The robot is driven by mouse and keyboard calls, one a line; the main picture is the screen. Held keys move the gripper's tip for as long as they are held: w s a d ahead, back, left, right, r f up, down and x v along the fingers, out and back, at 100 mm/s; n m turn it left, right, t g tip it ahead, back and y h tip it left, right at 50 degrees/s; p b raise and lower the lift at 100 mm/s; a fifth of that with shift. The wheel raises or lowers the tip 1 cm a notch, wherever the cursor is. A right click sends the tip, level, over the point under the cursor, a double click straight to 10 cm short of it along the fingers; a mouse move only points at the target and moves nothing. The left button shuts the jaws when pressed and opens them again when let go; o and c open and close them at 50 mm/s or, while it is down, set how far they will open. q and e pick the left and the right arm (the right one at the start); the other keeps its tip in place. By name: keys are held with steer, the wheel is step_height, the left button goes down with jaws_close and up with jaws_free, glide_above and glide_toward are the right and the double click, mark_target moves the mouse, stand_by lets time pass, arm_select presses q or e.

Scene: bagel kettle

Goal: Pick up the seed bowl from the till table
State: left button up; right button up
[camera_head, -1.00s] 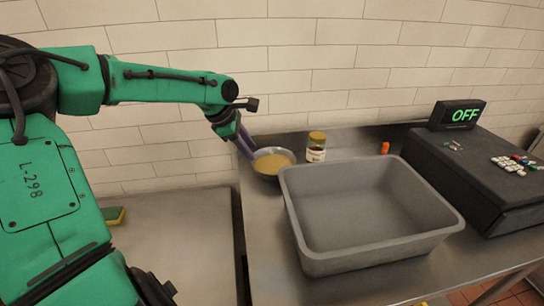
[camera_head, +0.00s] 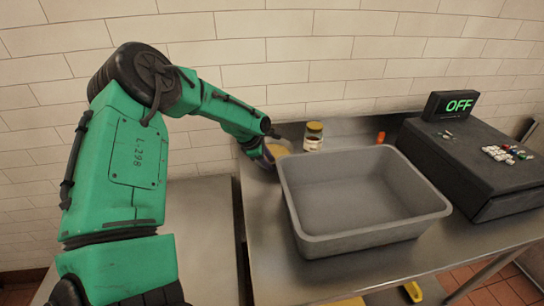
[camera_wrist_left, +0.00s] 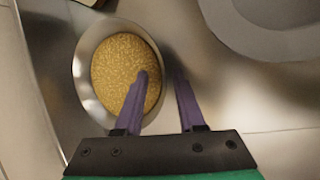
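The seed bowl (camera_head: 281,148) is a metal bowl of pale tan seeds on the steel table (camera_head: 262,225), at the back left beside the grey bin. My left arm partly hides it in the head view. In the left wrist view the seed bowl (camera_wrist_left: 84,75) lies left of centre. My left gripper (camera_wrist_left: 162,74) is open, with two purple fingers apart. One finger overlaps the seeds and the other is outside the right side of the rim, so they straddle the rim. I cannot tell whether they touch it. My right gripper is not in view.
A large empty grey bin (camera_head: 365,239) stands just right of the bowl. Behind it are a jar (camera_head: 313,137) with a yellow lid and a small orange item (camera_head: 381,137). The tiled wall is close behind.

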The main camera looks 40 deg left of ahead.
arm_select(q)
steer(key=shift+s+r, duration=0.15)
jaws_close()
stand_by(1.1)
steer(key=shift+w, duration=0.2)
